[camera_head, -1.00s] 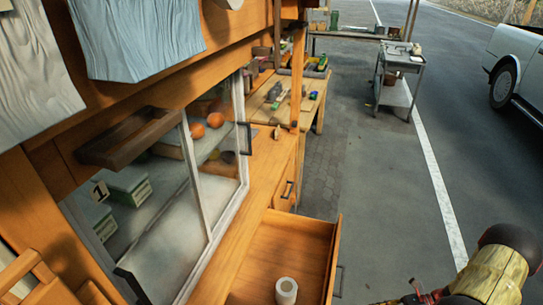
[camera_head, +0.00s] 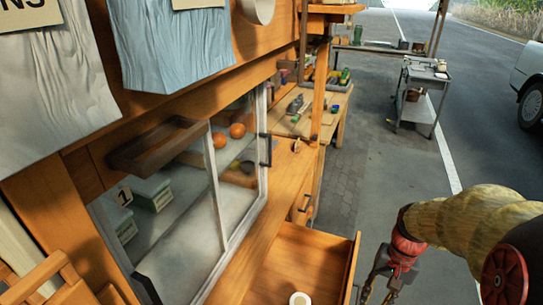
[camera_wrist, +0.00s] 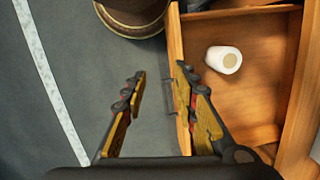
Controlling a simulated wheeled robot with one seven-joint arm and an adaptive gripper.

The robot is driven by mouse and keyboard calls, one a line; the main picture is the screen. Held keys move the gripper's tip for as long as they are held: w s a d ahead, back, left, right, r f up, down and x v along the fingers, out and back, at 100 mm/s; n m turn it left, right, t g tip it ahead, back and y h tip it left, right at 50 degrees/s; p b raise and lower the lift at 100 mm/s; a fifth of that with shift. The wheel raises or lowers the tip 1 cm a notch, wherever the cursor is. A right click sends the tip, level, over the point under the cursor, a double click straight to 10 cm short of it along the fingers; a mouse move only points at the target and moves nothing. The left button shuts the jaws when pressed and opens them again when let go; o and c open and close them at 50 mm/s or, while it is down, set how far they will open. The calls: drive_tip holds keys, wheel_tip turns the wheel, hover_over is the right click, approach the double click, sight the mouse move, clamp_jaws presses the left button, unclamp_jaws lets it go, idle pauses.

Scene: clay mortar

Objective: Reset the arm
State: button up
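My gripper (camera_head: 380,285) hangs at the lower right of the head view, at the end of my raised arm. The drawer (camera_wrist: 175,45) fills the right side of the wrist view. A white cylinder (camera_wrist: 222,60) lies inside the drawer, apart from my fingers. The same cylinder (camera_head: 300,298) is cut by the bottom edge of the head view.
A wooden cabinet with a sliding glass front (camera_head: 205,190) stands at left, with orange fruit (camera_head: 237,131) behind the glass. A workbench (camera_head: 335,110) and a metal cart (camera_head: 420,90) stand farther back. A round brown pot (camera_wrist: 130,22) is near the drawer. Open pavement lies right.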

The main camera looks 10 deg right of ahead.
drive_tip(key=s+a+r+n+t+h, duration=0.1)
drive_tip(key=a+r+n+t, duration=0.5)
drive_tip(key=a+r, duration=1)
drive_tip(key=shift+s+a+r+n+h, duration=0.25)
drive_tip(key=shift+s+a+n+h, duration=0.25)
drive_tip(key=shift+n, duration=0.7)
